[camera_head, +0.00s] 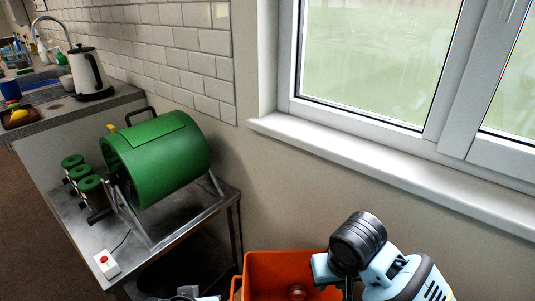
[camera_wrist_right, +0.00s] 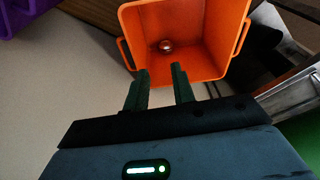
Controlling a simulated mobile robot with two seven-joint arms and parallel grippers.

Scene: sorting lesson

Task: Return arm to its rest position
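My right arm comes in at the lower right of the head view, and its dark wrist is beside the orange bin (camera_head: 262,262). In the right wrist view my right gripper (camera_wrist_right: 160,78) has its two dark fingers apart, with nothing between them. Past the fingertips is the same orange bin (camera_wrist_right: 228,62), with a small copper-coloured ball (camera_wrist_right: 166,46) lying inside. The ball also shows in the head view (camera_head: 297,291). My left gripper cannot be made out; only a pale part shows at the bottom edge of the head view.
A green drum (camera_head: 160,160) on a frame stands on a metal table (camera_head: 165,236), with green-topped cylinders (camera_head: 90,184) and a red-button box (camera_head: 106,263). A kettle (camera_head: 88,72) stands on the counter. A white sill (camera_head: 390,170) runs along the right. A purple container (camera_wrist_right: 22,15) shows in the wrist view.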

